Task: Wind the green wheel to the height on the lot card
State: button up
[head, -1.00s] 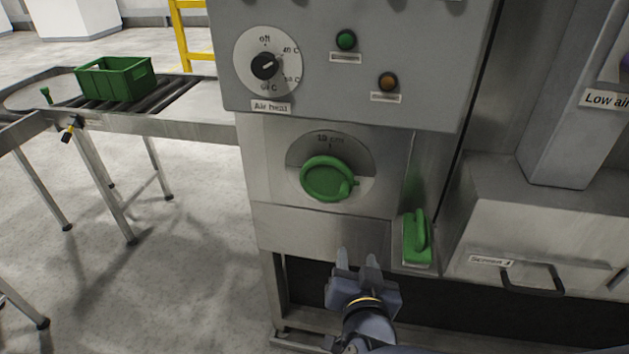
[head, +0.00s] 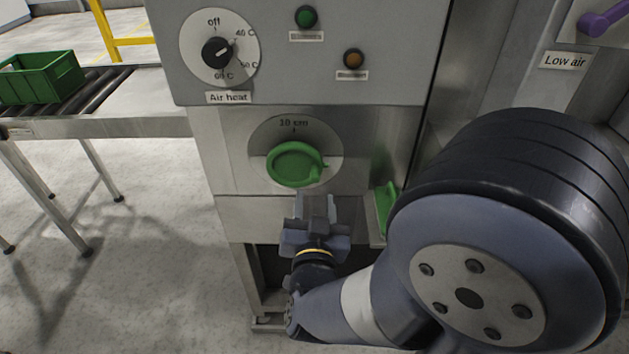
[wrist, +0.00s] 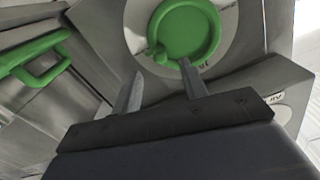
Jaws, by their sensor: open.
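The green wheel (head: 294,164) is a round knob with a small handle, set on a pale round dial plate (head: 329,139) on the machine's front. The plate reads what looks like "10 cm" at its top. In the wrist view the wheel (wrist: 186,34) lies just beyond the fingertips, with its handle between them. My gripper (head: 315,203) is open and empty, just below the wheel; it also shows in the wrist view (wrist: 162,84). Contact with the wheel cannot be told. No lot card can be made out.
An "Air heat" selector (head: 218,53) sits above, beside a green lamp (head: 306,16) and an amber lamp (head: 353,59). A green handle (head: 385,205) is right of the wheel, partly hidden by my arm. A green crate (head: 41,77) stands on a roller conveyor (head: 95,90) at left.

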aim_at(315, 182)
jog(key=shift+w+d+p, duration=0.1)
jog(key=shift+w+p, duration=0.35)
jog(key=shift+w, duration=2.45)
grip_shut()
